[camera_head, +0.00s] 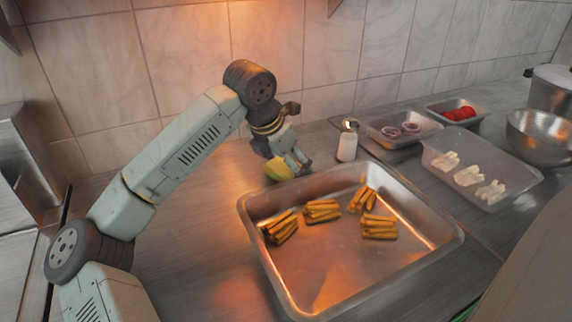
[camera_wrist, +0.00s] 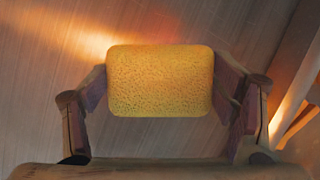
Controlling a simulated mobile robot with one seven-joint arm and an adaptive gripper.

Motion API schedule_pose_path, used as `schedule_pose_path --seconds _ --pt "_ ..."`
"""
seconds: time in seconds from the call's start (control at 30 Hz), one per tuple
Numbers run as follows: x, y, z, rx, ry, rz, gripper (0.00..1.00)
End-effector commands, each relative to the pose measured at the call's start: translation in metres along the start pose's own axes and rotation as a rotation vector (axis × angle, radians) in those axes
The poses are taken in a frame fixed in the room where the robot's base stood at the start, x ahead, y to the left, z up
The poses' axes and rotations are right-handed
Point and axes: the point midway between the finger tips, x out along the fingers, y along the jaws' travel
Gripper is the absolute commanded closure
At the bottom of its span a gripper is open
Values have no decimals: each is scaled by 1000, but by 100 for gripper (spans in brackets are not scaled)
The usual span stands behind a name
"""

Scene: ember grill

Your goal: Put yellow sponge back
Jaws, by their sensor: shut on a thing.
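The yellow sponge (camera_wrist: 160,80) is a rounded block that fills the middle of the wrist view. My gripper (camera_wrist: 162,88) is shut on it, with one finger against each short side. In the head view the sponge (camera_head: 278,169) shows below my gripper (camera_head: 288,166), just behind the far left edge of the metal tray. The grey counter shows beneath the sponge in the wrist view. I cannot tell whether the sponge touches the counter.
A large metal tray (camera_head: 300,296) with several bundles of fries (camera_head: 322,211) lies in front of the gripper. A white shaker (camera_head: 347,143) stands to the right. Trays with onion (camera_head: 390,136), tomatoes (camera_head: 459,113) and white strips (camera_head: 468,176) stand farther right. The counter left of the tray (camera_head: 190,225) is clear.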

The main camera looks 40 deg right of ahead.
Motion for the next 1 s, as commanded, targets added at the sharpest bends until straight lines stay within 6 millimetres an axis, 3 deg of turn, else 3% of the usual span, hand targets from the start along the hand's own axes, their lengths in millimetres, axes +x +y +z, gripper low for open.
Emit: schedule_pose_path --seconds 0.03,0.07,0.17,0.6,1.0 --pt "3 0 -2 0 0 0 48" --pt "2 0 -1 0 0 0 21" --pt "2 0 -1 -1 0 0 14" --pt "-6 1 0 -1 0 2 14" --pt "-85 1 0 -2 0 5 14"
